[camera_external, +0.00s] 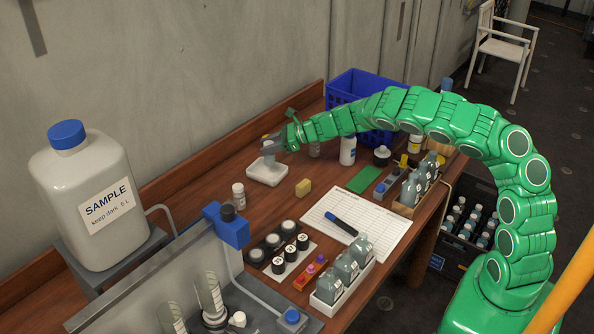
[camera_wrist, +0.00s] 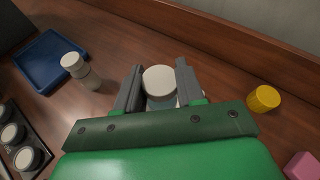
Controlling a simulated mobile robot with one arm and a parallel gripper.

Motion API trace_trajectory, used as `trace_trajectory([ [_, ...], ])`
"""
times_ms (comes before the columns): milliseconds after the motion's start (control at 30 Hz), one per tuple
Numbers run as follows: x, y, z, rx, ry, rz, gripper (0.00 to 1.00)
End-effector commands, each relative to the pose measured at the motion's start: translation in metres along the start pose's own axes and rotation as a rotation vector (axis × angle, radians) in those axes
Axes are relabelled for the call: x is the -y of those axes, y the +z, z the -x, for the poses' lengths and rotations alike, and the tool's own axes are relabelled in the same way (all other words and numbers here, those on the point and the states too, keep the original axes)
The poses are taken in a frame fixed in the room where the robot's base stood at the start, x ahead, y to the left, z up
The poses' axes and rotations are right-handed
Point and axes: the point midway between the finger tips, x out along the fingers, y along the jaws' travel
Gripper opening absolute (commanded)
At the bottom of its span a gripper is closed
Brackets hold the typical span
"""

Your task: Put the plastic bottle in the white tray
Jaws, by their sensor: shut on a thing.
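The plastic bottle (camera_wrist: 159,80) shows in the wrist view as a round whitish cap with a pale body under it, between the two grey fingers. My gripper (camera_wrist: 158,88) is shut on it. In the external view my gripper (camera_external: 270,146) is at the far end of the green arm, over or just behind the small white tray (camera_external: 265,173). The held bottle is mostly hidden there by the fingers. I cannot tell whether its base touches the tray. The white tray is not clearly seen in the wrist view.
A small white-capped bottle (camera_external: 238,195) stands beside the tray; it also shows in the wrist view (camera_wrist: 83,72). A blue tray (camera_wrist: 50,65) and yellow cylinder (camera_wrist: 263,98) flank my gripper.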

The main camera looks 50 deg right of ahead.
Motion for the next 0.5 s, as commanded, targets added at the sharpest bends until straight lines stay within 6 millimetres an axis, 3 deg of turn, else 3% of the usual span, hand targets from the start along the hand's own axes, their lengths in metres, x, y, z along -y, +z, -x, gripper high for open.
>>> trace_trajectory([
  [500,0.006,-0.012,-0.015,0.000,0.000,-0.004,0.08],
])
